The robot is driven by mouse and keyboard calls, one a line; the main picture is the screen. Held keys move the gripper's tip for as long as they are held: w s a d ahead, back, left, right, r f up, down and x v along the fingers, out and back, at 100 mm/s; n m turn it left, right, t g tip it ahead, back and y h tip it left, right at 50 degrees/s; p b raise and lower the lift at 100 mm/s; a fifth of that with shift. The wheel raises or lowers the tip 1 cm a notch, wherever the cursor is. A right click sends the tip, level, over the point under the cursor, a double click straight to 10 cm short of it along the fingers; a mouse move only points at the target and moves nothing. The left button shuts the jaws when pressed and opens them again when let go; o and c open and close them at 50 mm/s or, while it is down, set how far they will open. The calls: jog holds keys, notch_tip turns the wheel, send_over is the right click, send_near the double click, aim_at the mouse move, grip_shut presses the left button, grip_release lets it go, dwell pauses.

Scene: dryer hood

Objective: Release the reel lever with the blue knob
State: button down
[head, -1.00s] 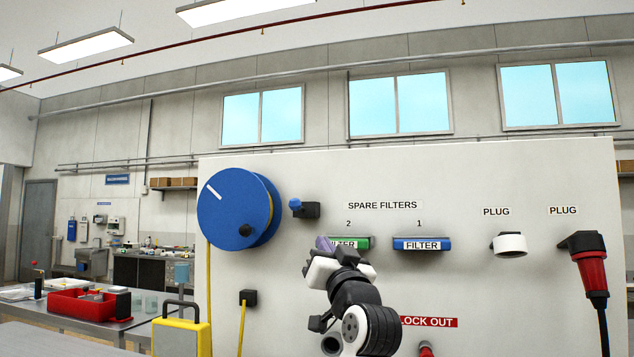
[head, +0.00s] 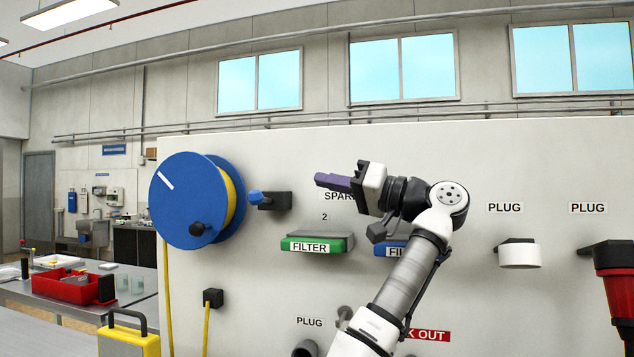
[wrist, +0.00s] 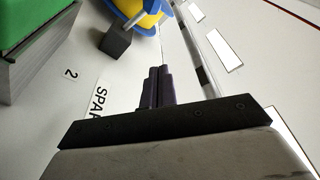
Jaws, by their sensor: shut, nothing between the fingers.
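The reel lever's blue knob (head: 256,197) sticks out to the left of a black block (head: 276,201) on the white panel. The block also shows in the wrist view (wrist: 116,41), ahead and left of the fingers. The blue reel (head: 190,200) with yellow hose is just left of the knob. My gripper (head: 326,180) is shut and empty, its purple fingers pointing left toward the knob. In the head view it is right of the block and slightly higher, apart from it. The fingers also show together in the wrist view (wrist: 157,88).
A green filter (head: 312,245) sits on the panel below my gripper, and a blue filter (head: 392,249) is partly hidden behind my arm. A white plug holder (head: 519,254) and a red plug (head: 617,294) are at the right. The panel between knob and fingers looks clear.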

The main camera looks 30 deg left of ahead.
notch_tip(320, 180, up, 2)
jog(key=p, duration=0.4)
send_over(262, 198)
jog(key=w+d, duration=0.3)
jog(key=w, duration=0.1)
jog(key=shift+s+a+f+p, duration=0.25)
jog(key=shift+s+f, duration=0.25)
jog(key=shift+f, duration=0.3)
jog(key=shift+s+a+f+p, duration=0.1)
jog(key=shift+s+a+f, duration=0.2)
jog(key=shift+s+f, duration=0.35)
jog(key=shift+w+f, duration=0.15)
